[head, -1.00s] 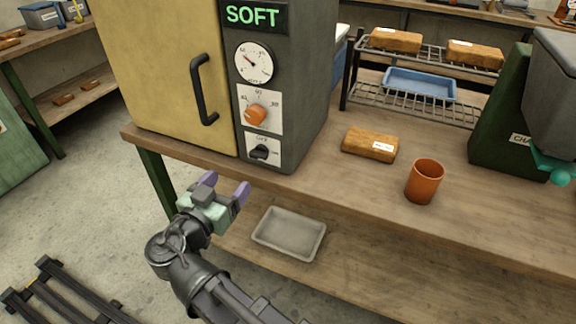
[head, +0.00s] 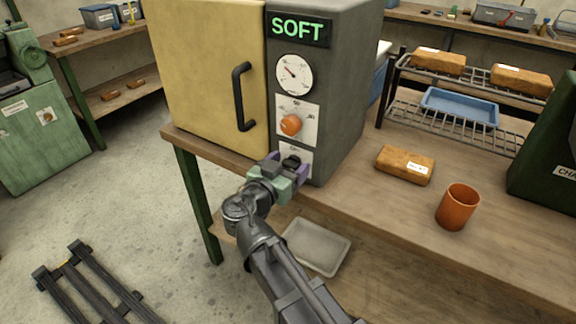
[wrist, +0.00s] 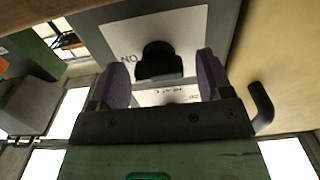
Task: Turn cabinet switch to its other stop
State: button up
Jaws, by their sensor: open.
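The cabinet (head: 345,95) stands on the bench with a yellow door and a grey control panel. Its black switch (head: 291,162) sits low on the panel, on a white plate. In the wrist view the switch (wrist: 158,62) lies between my two purple fingers, with "ON" printed to its left. My gripper (head: 289,168) is open at the switch, one finger on each side. I see a gap between each finger and the switch. In the head view my gripper covers much of the switch plate.
An orange knob (head: 291,125) and a dial (head: 294,74) are above the switch. The black door handle (head: 242,97) is to the left. A wrapped brown block (head: 404,165) and an orange cup (head: 457,207) stand on the bench to the right.

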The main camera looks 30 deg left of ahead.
jog(key=c, duration=0.9)
jog(key=shift+n, duration=0.4)
jog(key=n, duration=0.3)
jog(key=shift+a+n, duration=0.1)
jog(key=shift+n, duration=0.2)
jog(key=n, duration=0.4)
jog(key=shift+f+n, duration=0.1)
jog(key=shift+n, duration=0.2)
jog(key=n, duration=0.4)
jog(key=shift+a+f+n, duration=0.1)
jog(key=shift+n, duration=2.1)
